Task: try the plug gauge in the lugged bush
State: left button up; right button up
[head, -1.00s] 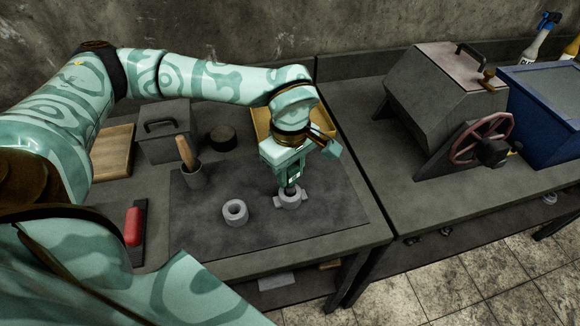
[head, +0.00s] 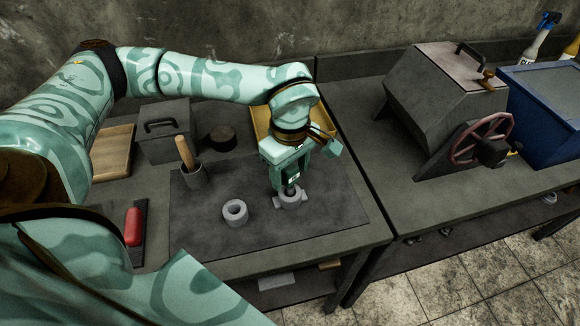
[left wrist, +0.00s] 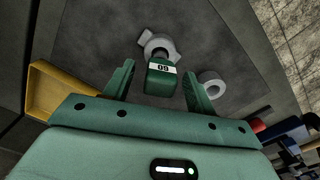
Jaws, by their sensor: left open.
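The lugged bush (head: 290,200), a grey ring with side lugs, sits on the dark mat (head: 330,215); it also shows in the left wrist view (left wrist: 149,40). The plug gauge (left wrist: 160,78) has a green handle with a white number label. It stands over the lugged bush, its lower end at the bore; how deep it goes is hidden. My left gripper (head: 288,183) is open above the bush. In the left wrist view its two fingers (left wrist: 160,88) stand either side of the handle, with gaps. My right gripper is out of view.
A plain round bush (head: 235,212) lies on the mat left of the lugged one. A pot with a wooden-handled tool (head: 192,172), a lidded grey box (head: 167,135), a yellow tray (head: 262,125) and a red-handled tool (head: 134,227) stand around. The mat's front is clear.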

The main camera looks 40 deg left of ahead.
pick_arm(q)
notch_tip(320, 180, up, 16)
jog(key=p, duration=0.3)
dwell(0.6)
